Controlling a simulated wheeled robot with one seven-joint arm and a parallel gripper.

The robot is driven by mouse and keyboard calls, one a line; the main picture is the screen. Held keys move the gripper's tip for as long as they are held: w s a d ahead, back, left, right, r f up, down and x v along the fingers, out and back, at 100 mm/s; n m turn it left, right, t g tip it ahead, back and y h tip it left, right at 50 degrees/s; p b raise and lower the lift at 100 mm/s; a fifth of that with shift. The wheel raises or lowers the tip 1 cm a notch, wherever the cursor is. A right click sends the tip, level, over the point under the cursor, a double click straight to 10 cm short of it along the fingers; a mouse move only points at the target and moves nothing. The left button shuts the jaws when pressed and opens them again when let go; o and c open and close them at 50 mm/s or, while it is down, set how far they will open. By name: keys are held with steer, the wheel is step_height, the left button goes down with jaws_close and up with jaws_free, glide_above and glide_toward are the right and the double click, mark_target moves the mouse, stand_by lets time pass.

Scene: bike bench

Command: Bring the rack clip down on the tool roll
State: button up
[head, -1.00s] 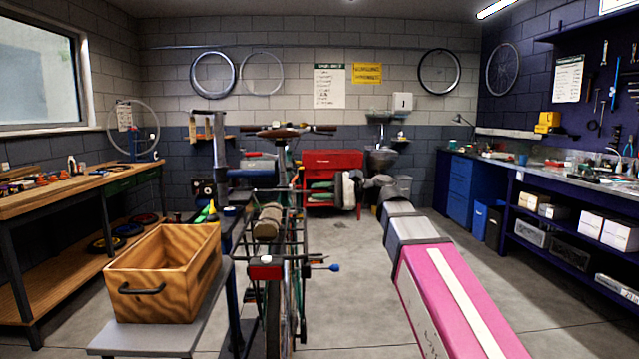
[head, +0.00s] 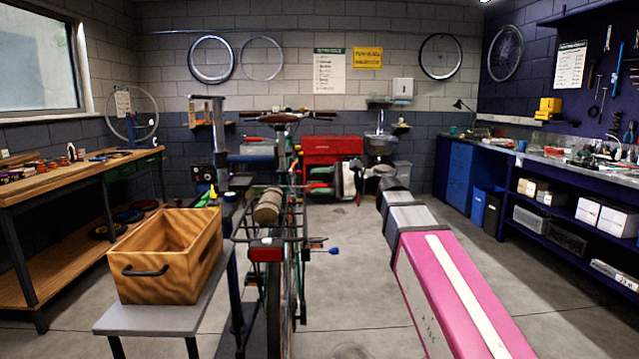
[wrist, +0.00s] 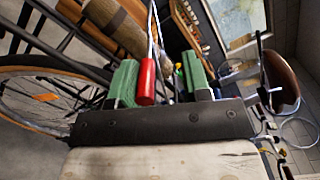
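The tool roll (head: 268,206) is a tan-brown bundle lying on the bike's rear rack. In the wrist view the tool roll (wrist: 115,27) is beyond my gripper, at the upper left. The rack clip (wrist: 147,82) shows there as a red cylindrical grip on thin metal rods. My gripper (wrist: 163,80) is open, its two green fingers apart. The red grip is in the gap, close to the left finger, with space towards the right finger; contact is unclear. In the head view my gripper (head: 319,180) is small, to the right of the roll and above rack height.
The bike's rear light (head: 266,251) and dark rack rails (head: 300,232) are below the roll. A wooden crate (head: 160,262) stands on a grey stand at left. A red tool cart (head: 332,150) is behind. Floor is clear beyond my arm at right.

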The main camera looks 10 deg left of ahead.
steer(key=shift+d, duration=0.1)
steer(key=v, duration=1)
steer(key=shift+d, duration=0.3)
